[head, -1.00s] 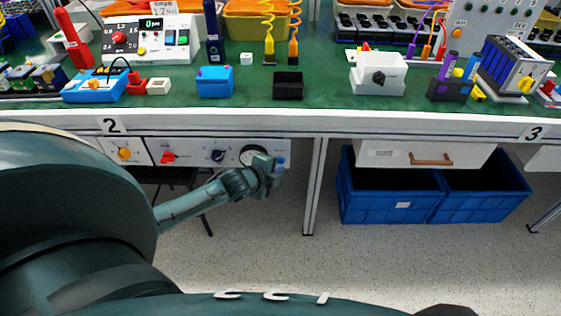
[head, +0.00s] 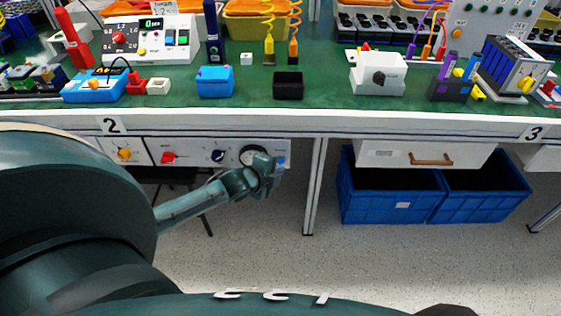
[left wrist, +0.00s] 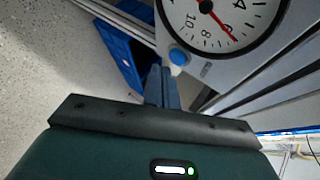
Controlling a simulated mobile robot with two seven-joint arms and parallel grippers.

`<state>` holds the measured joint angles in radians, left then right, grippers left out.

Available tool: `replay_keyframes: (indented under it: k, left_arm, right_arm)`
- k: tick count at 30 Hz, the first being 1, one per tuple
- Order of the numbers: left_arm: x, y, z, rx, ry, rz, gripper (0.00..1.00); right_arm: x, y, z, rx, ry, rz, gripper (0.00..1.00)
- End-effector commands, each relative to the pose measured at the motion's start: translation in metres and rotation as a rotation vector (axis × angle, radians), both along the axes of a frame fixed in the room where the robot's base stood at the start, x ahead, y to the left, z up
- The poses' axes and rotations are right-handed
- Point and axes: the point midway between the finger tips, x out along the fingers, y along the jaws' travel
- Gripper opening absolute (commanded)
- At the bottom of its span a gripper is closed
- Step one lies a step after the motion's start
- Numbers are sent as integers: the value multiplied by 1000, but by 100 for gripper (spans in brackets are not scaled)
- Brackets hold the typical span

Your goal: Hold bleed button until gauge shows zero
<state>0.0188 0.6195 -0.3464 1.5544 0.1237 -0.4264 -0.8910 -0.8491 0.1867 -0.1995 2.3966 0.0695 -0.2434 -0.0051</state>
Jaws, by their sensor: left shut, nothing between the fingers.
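The gauge (left wrist: 222,20) has a white dial and a red needle pointing toward the lower right in the left wrist view, away from the top of the visible scale; I cannot read the exact value. In the head view the gauge (head: 252,154) is on the panel under the table, partly covered by my gripper. The blue bleed button (left wrist: 179,57) is beside the dial, at the panel corner. My left gripper (left wrist: 161,70) is shut and empty, its fingertips just beside the button; I cannot tell whether they touch. It also shows in the head view (head: 277,172). My right gripper is not in view.
A table leg (head: 312,185) stands to the right, then blue crates (head: 385,195). Floor below is open.

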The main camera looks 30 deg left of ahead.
Motion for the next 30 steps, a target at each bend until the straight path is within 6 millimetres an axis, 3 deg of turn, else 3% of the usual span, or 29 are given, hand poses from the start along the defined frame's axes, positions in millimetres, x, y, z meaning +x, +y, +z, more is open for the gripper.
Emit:
replay_keyframes:
  k: [30]
  left_arm:
    - [8, 5, 0, 0, 0, 0, 0]
  right_arm:
    - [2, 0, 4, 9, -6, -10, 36]
